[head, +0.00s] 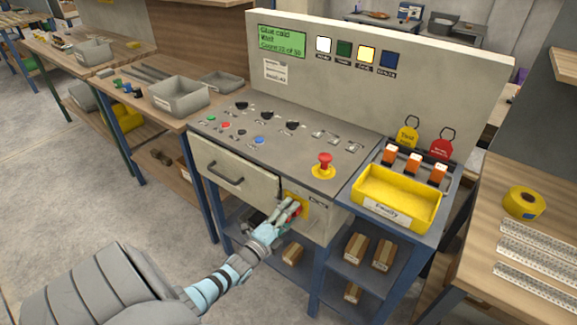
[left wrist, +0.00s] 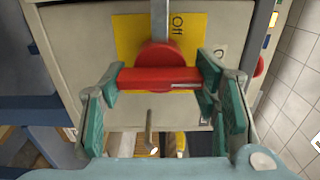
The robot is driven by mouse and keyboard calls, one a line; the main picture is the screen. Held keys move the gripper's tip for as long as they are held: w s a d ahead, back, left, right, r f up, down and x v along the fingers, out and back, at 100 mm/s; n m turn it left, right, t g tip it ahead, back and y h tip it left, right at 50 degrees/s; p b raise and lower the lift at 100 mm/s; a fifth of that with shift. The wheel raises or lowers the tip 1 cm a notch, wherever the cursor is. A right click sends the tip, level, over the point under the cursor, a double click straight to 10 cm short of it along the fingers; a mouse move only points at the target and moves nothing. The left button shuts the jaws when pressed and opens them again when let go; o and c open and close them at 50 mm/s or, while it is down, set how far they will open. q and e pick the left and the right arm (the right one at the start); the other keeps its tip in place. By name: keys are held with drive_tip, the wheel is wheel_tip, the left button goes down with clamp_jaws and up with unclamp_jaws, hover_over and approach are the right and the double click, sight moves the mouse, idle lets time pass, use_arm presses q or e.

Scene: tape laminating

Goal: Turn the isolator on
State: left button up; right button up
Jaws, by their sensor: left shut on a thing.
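The isolator is a red rotary handle on a yellow plate (head: 291,201) on the front of the control cabinet, below the panel's right half. In the left wrist view the red handle (left wrist: 158,78) lies horizontally, with "Off" printed on the yellow plate (left wrist: 128,32) beside it. My left gripper (head: 290,211) is at the handle. In the left wrist view its fingers (left wrist: 160,80) are shut on the two ends of the handle. The gripper partly hides the handle in the head view. My right gripper is not in view.
A drawer with a dark handle (head: 224,174) is left of the isolator. A red emergency button (head: 324,161) stands on the panel above. A yellow tray (head: 383,209) sits to the right. Small boxes (head: 356,248) lie on the shelf below. Open floor lies left of my arm.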

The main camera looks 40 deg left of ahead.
use_arm(q)
drive_tip(key=o, duration=1.7)
drive_tip(key=shift+s, duration=0.1)
drive_tip(key=s, duration=0.8)
drive_tip(key=s+d, duration=0.1)
drive_tip(key=s, duration=0.3)
drive_tip(key=shift+d, duration=0.1)
drive_tip(key=shift+w, duration=0.1)
